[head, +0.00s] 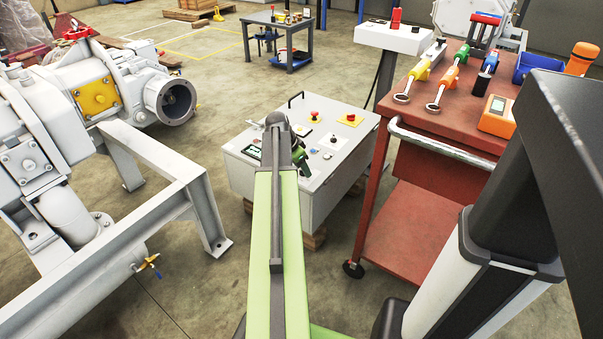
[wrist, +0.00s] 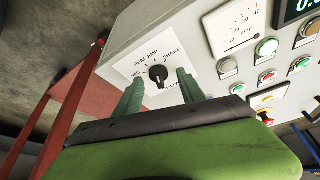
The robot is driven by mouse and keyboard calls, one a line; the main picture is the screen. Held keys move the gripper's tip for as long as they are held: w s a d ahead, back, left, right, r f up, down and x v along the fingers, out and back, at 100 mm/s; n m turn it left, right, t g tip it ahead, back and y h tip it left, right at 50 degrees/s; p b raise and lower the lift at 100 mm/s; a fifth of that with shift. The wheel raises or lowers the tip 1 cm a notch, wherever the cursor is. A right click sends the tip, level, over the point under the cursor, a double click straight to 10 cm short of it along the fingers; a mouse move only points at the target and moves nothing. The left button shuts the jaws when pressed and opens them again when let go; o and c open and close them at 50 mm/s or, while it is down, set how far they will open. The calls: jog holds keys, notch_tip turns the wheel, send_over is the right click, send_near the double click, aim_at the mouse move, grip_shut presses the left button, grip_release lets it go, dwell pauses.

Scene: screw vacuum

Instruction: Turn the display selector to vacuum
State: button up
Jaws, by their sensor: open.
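The display selector (wrist: 158,73) is a small round black knob on a white label plate in the wrist view. Labels around it read HEAT AMP and SHAKE, with what looks like VAC at the left; another at the lower right is partly hidden. A pale mark shows at the knob's lower edge, but its exact setting is hard to tell. My gripper (wrist: 160,78) is open, its two green fingers on either side of the knob in the picture. Whether they touch it cannot be told. In the head view my arm hides the selector on the control box (head: 240,170).
A dial meter (wrist: 236,27), a green-lit display (wrist: 296,8) and several push buttons sit right of the selector. A red tool cart (head: 440,130) stands right of the box. White pump machinery (head: 80,90) and its frame stand left.

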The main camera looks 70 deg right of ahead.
grip_shut()
jog(key=shift+a, duration=0.2)
jog(key=shift+d, duration=0.1)
